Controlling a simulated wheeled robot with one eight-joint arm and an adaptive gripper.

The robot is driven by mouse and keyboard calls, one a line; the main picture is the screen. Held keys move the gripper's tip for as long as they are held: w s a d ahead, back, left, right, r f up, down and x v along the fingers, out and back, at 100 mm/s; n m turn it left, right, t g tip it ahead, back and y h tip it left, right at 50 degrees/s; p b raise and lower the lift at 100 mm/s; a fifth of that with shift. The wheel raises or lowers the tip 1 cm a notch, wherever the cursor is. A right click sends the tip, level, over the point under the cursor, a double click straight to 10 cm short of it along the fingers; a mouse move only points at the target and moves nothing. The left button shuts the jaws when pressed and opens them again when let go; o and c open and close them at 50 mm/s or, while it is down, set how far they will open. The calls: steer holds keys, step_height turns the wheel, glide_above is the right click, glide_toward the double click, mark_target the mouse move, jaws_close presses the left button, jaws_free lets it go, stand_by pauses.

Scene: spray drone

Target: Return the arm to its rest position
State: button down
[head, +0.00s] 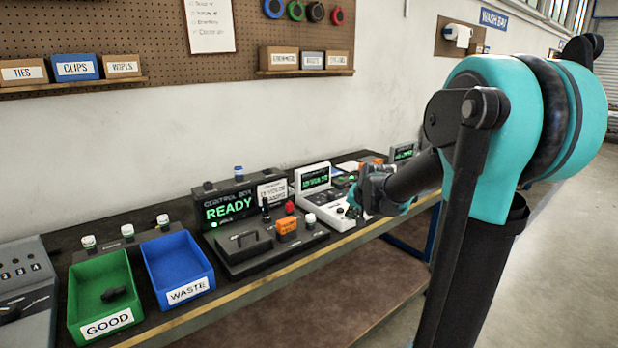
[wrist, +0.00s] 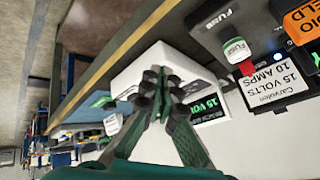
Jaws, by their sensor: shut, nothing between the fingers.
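My gripper (head: 354,207) is at the far part of the workbench in the head view, past the control box. In the wrist view my gripper (wrist: 160,88) has its dark fingertips together, with nothing between them. The fingers overlap a white device (wrist: 150,62) in that view; I cannot tell whether they touch it. My arm reaches out from the right side of the head view, with its teal joint high and the forearm pointing left toward the bench.
The control box (head: 228,208) reads READY. A green GOOD bin (head: 88,271) holds a dark object; a blue WASTE bin (head: 178,262) stands beside it. A white meter (head: 312,181) is near my gripper. The floor at right (head: 570,240) is clear.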

steer(key=s+f+n+g, duration=0.1)
steer(key=s+f, duration=0.3)
steer(key=s, duration=0.5)
steer(key=s+d+f+n+g+h, duration=0.1)
steer(key=s+f, duration=0.4)
steer(key=s, duration=0.5)
steer(key=s+d+f+n+g, duration=0.1)
steer(key=s+f, duration=0.3)
steer(key=s, duration=0.6)
steer(key=shift+d+f+n, duration=0.25)
steer(key=shift+f+n, duration=0.05)
steer(key=shift+n, duration=0.5)
